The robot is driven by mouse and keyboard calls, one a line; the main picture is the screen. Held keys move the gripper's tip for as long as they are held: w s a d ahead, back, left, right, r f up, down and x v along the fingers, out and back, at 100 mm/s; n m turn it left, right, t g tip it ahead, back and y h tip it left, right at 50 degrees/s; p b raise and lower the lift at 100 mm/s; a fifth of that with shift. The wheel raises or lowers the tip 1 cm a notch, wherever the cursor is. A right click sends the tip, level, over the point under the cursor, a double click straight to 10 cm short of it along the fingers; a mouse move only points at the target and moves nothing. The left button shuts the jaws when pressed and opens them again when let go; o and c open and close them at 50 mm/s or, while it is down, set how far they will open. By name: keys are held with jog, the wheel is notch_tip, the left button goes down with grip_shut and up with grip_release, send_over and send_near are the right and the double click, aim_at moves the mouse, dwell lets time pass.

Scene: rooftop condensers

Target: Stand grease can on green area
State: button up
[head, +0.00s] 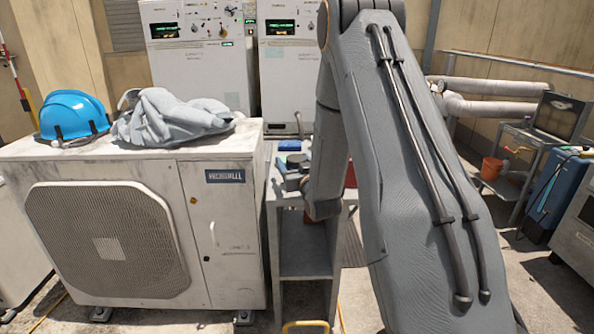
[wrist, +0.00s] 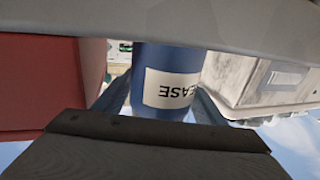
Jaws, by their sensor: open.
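The grease can (wrist: 168,80) is a blue cylinder with a white label. The label's letters "EASE" appear upside down in the wrist view. My gripper (wrist: 163,104) is open, with a dark finger on each side of the can. I cannot tell whether the fingers touch it. The can's upper end in the picture is cut off by a grey band. In the head view my arm covers most of the gripper, and I cannot make out the can for certain. No green area can be made out in either view.
A grey metal stand (head: 304,262) is beside the white condenser (head: 105,240). In the wrist view a red box (wrist: 50,88) is left of the can and a pale box (wrist: 262,75) right.

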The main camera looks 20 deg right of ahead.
jog(key=shift+w, duration=0.3)
jog(key=c, duration=1.2)
jog(key=shift+r, duration=0.1)
jog(key=shift+r+b, duration=0.75)
jog(key=shift+r, duration=4.2)
jog(key=shift+s+d, duration=0.1)
jog(key=shift+s, duration=0.05)
